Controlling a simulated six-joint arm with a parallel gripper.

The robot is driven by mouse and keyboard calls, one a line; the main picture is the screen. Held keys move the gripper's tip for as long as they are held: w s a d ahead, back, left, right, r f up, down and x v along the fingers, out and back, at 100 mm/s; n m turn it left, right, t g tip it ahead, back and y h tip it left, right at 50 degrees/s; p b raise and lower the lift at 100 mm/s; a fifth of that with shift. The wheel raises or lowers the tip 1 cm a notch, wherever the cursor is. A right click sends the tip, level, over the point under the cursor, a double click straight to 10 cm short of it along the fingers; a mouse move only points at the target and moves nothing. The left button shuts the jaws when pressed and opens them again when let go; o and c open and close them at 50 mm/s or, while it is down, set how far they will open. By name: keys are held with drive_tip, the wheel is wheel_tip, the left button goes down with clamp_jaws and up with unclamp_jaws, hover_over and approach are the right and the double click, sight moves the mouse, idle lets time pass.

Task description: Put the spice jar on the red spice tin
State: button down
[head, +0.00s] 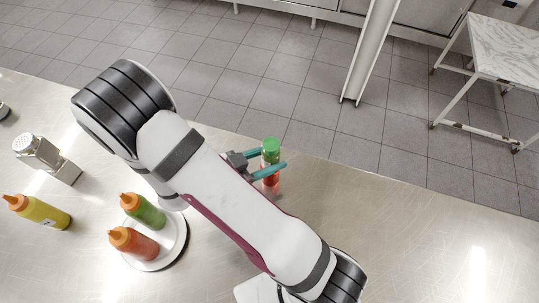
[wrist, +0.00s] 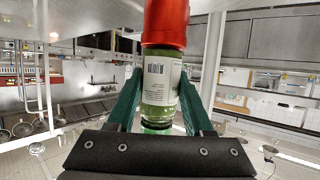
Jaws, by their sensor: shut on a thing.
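My gripper (head: 268,162) is shut on the spice jar (head: 271,147), one teal finger on each side of it. The jar has a green lid in the head view and looks upright. In the wrist view the jar (wrist: 160,90) shows a white label with a barcode and greenish contents between the fingers. The red spice tin (head: 271,183) is directly below the jar in the head view, partly hidden by a finger. In the wrist view, which looks upside down, the tin (wrist: 166,22) meets the jar's base in the picture. I cannot tell whether they touch.
A round white plate (head: 178,247) holds a green and an orange-red sauce bottle. A yellow bottle (head: 40,212) and a metal-topped shaker (head: 38,152) stand at the left. The counter (head: 400,245) is clear at the right; its far edge runs just behind the tin.

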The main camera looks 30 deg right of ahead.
drive_tip(key=shift+c, duration=1.4)
unclamp_jaws()
